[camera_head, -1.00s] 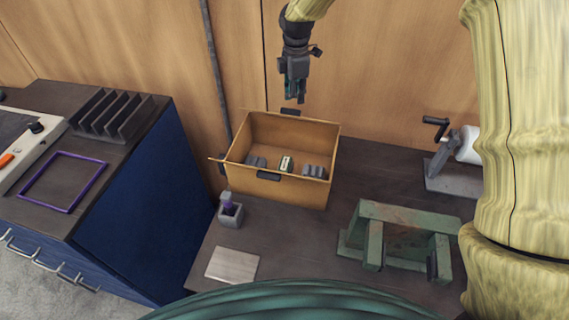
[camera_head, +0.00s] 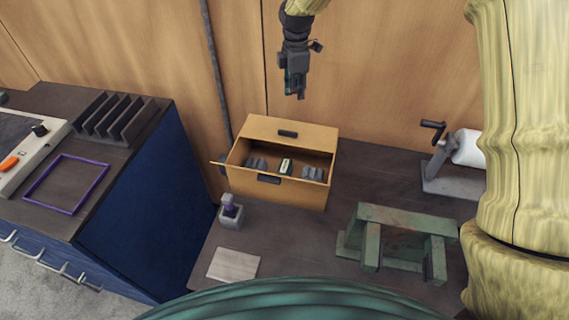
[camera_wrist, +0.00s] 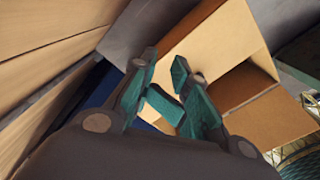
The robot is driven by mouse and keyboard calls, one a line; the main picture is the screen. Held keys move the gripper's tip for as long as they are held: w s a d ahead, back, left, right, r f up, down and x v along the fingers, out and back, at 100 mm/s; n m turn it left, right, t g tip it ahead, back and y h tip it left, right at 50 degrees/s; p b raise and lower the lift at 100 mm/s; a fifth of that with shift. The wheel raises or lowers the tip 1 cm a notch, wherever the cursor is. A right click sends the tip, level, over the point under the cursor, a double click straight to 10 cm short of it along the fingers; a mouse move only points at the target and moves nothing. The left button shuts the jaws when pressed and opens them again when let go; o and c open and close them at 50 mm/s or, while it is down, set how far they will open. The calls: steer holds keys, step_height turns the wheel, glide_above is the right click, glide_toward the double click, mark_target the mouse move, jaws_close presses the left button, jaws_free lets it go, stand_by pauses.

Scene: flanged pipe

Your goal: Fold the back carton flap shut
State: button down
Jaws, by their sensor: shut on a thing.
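The tan carton (camera_head: 290,191) stands open on the dark bench in the head view. Its back flap (camera_head: 262,128), with a dark tab (camera_head: 288,133), slopes over the rear part of the opening. The front side also bears a dark tab (camera_head: 269,179). My gripper (camera_head: 296,93) appears above and behind the flap, with a visible gap in the head view. In the wrist view my gripper (camera_wrist: 170,65) has teal fingers set close together in front of the tan carton (camera_wrist: 215,45). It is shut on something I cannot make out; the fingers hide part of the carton.
Small grey parts and a pale block (camera_head: 286,166) lie inside the carton. A green stand (camera_head: 400,222) and a crank with a white roll (camera_head: 470,147) are on the right. A grey holder (camera_head: 231,212) and a flat plate (camera_head: 233,264) lie in front.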

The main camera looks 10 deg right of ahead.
step_height(320, 180, up, 5)
steer(key=p, duration=0.3)
stand_by(0.4)
steer(key=shift+a, duration=0.1)
stand_by(0.4)
